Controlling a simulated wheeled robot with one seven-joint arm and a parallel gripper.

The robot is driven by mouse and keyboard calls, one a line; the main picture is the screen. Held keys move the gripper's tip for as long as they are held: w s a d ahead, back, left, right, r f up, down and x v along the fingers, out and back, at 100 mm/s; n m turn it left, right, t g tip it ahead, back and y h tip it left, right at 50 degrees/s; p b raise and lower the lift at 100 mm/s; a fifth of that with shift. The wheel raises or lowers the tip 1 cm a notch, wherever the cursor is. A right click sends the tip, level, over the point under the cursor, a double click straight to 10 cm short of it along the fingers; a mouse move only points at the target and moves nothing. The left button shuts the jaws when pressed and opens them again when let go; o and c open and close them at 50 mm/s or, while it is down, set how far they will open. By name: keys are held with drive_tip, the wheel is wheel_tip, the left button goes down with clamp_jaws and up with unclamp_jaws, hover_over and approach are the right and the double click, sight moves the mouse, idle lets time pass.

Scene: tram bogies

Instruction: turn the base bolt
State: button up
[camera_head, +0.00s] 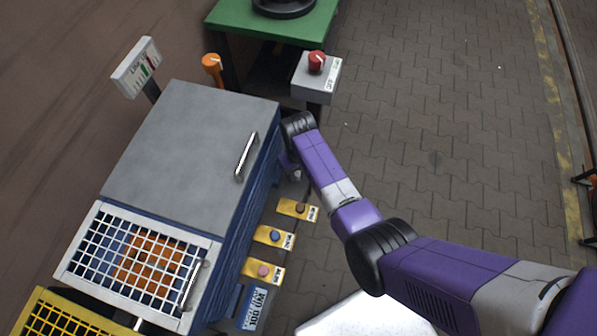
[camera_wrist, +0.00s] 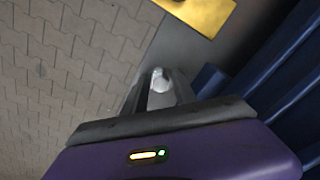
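A small silvery bolt-like piece (camera_wrist: 160,82) shows between the two dark fingers of my gripper (camera_wrist: 160,95) in the wrist view. One finger is on each side of it. I cannot tell whether the fingers press on it or leave a small gap. In the head view my gripper (camera_head: 293,172) is low beside the right side of the blue cabinet with the grey lid (camera_head: 190,150), and a pale spot shows at its tip. My arm hides part of that area. No label marks the piece as the base bolt.
Yellow plates with round buttons (camera_head: 268,236) stick out from the cabinet's side near my gripper. A grey box with a red knob (camera_head: 316,75) stands behind, by a green table (camera_head: 270,25). A white grid cover (camera_head: 135,265) is at the front left. Paved floor on the right is clear.

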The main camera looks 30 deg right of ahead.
clamp_jaws()
drive_tip(key=shift+n, duration=0.3)
drive_tip(key=n+p, duration=0.1)
drive_tip(key=n, duration=0.2)
drive_tip(key=shift+d+n, duration=0.1)
drive_tip(key=shift+n, duration=0.2)
drive_tip(key=n, duration=0.3)
drive_tip(key=shift+d+n, duration=0.1)
drive_tip(key=shift+n, duration=0.2)
drive_tip(key=n, duration=0.3)
drive_tip(key=shift+w+n+p, duration=0.15)
drive_tip(key=shift+n+p, duration=0.15)
drive_tip(key=shift+p, duration=0.05)
drive_tip(key=shift+n, duration=1.9)
